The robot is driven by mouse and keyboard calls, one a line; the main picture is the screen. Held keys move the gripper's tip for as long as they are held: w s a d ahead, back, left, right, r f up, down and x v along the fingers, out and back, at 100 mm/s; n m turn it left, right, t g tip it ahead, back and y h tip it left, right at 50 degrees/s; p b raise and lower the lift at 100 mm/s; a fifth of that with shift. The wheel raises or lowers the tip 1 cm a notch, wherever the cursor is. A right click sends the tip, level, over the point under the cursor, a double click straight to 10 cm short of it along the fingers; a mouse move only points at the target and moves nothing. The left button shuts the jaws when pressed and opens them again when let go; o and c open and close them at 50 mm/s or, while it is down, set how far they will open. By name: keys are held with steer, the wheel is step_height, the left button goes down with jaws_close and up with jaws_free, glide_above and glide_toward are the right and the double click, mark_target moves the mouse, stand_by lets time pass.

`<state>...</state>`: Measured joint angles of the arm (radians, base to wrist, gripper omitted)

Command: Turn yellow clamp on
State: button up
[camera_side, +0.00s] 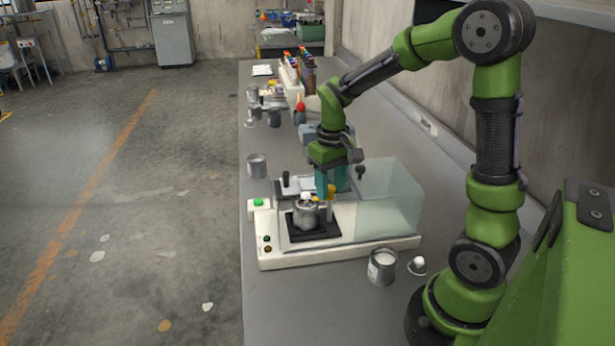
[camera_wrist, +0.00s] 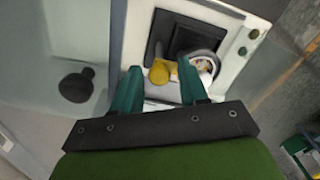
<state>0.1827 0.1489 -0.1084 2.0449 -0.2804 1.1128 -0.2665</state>
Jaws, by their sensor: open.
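The yellow clamp (camera_wrist: 160,72) stands at the edge of a black square plate, beside a metal can (camera_wrist: 205,66). In the side view the yellow clamp (camera_side: 330,191) shows as a small upright piece just right of the can (camera_side: 306,215). My gripper (camera_side: 332,181) has teal fingers pointing down above the machine, close behind the clamp. In the wrist view my gripper (camera_wrist: 158,85) is open, with its fingertips apart and the yellow clamp between or just beyond them. Whether the fingers touch the clamp cannot be told.
An open can (camera_side: 382,266) and a small lidded item (camera_side: 417,265) stand in front. Another can (camera_side: 257,166) stands behind left.

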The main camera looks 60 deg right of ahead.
steer(key=n, duration=0.4)
steer(key=shift+d, duration=0.2)
steer(key=n, duration=0.5)
steer(key=shift+a, duration=0.1)
step_height(320, 180, up, 16)
step_height(320, 180, up, 15)
steer(key=m+t+h, duration=0.5)
steer(key=h, duration=0.2)
glide_above(331, 186)
steer(key=s+d, duration=0.3)
steer(key=shift+w+a+r, duration=0.1)
steer(key=shift+a, duration=0.05)
